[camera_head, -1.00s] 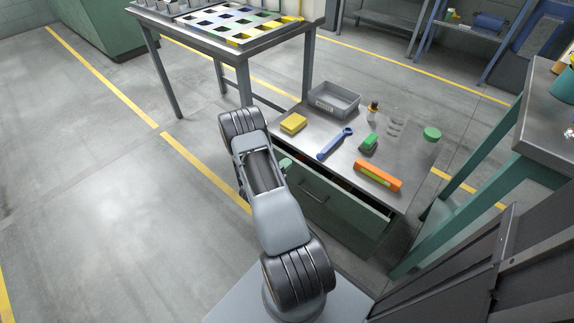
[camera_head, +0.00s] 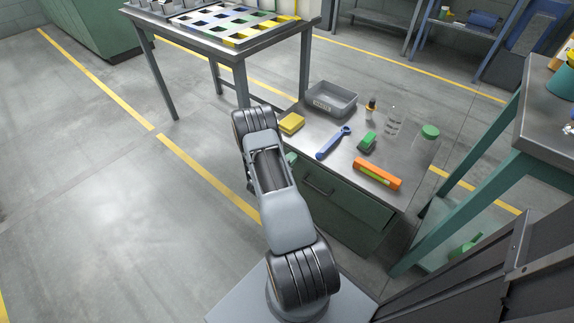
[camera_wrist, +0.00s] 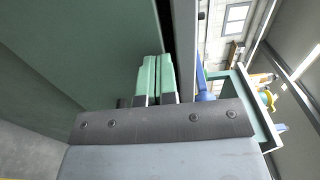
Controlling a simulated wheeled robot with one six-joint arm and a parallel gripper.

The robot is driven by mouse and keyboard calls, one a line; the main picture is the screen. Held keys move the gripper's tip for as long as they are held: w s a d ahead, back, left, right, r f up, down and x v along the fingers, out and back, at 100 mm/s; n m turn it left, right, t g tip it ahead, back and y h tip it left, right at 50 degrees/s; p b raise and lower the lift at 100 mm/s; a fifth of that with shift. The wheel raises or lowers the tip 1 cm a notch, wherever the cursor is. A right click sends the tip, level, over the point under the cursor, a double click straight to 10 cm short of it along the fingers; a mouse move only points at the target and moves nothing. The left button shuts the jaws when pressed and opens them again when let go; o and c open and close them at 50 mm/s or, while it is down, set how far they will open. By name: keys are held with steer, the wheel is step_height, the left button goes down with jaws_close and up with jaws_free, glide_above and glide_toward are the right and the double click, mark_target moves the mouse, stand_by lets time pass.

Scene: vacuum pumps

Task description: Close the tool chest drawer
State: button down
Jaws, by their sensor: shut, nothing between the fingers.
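The green tool chest (camera_head: 345,215) stands under a grey metal top, to the right of my arm. Its drawer (camera_head: 318,187), with a dark handle, looks flush or nearly flush with the chest front in the head view. In the wrist view the green drawer front (camera_wrist: 85,40) fills the left side, with a dark strip along its edge. My gripper (camera_wrist: 155,78) has pale green fingers, shut together and empty, close against the green front; I cannot tell whether they touch it. In the head view my arm hides most of the gripper.
On the chest top lie a yellow sponge (camera_head: 291,123), a blue wrench (camera_head: 333,143), a green block (camera_head: 366,141), an orange level (camera_head: 377,174) and a grey bin (camera_head: 331,99). A green-legged bench (camera_head: 470,210) stands at right. Floor at left is clear.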

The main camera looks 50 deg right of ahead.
steer(key=a+p, duration=0.2)
steer(key=a, duration=1.2)
steer(key=shift+s+p, duration=0.4)
steer(key=shift+s, duration=0.05)
steer(key=s+f+m+g+y, duration=0.1)
steer(key=s+m+g+y, duration=0.1)
steer(key=s+m+g, duration=0.55)
steer(key=s+a+r+m+g+y+p, duration=0.2)
steer(key=a+r+m+y+p, duration=0.45)
steer(key=r+m, duration=0.7)
steer(key=a+r+m+t+y+p, duration=0.3)
steer(key=a+r+m+t+p, duration=0.1)
steer(key=r, duration=1)
steer(key=a+r+m+t+y+p, duration=0.3)
steer(key=r+p, duration=0.5)
steer(key=r, duration=0.6)
steer(key=w+a+r+m+t+y+p, duration=0.1)
steer(key=a+r+m+t+y+p, duration=0.2)
steer(key=r, duration=1)
steer(key=a+m+t+p, duration=0.2)
steer(key=a+m+p, duration=0.2)
steer(key=m, duration=0.1)
steer(key=shift+a+r+y, duration=0.35)
steer(key=shift+r, duration=0.05)
